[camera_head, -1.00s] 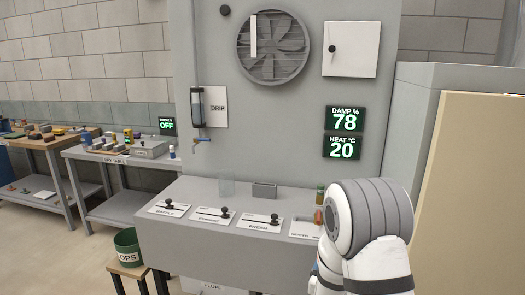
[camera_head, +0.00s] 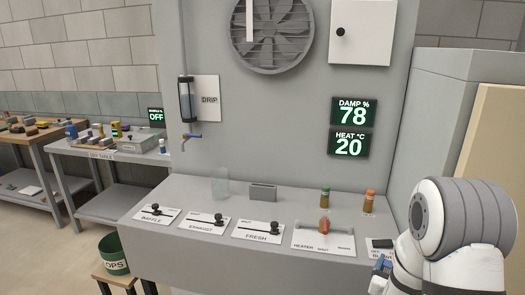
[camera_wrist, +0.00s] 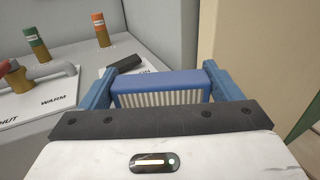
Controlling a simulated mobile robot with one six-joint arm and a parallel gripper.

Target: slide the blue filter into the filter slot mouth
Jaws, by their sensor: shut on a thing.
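The blue filter (camera_wrist: 172,80) has a blue frame and white pleats and shows in the wrist view. My gripper (camera_wrist: 160,92) is shut on it, with one blue finger at each end of the filter. In the head view my gripper (camera_head: 381,266) shows only as a small blue part at the console's right end, partly hidden by my arm. A small grey upright block (camera_head: 263,193) stands at the back middle of the console top; it may be the filter slot mouth, but no label shows. The filter is well to the right of it.
The console (camera_head: 200,262) carries several sliders and a heater lever (camera_head: 325,226). A clear panel (camera_head: 220,185) stands left of the grey block. Green-capped (camera_head: 325,197) and orange-capped (camera_head: 369,201) posts stand right of it. A tall grey cabinet (camera_head: 440,125) borders the right side.

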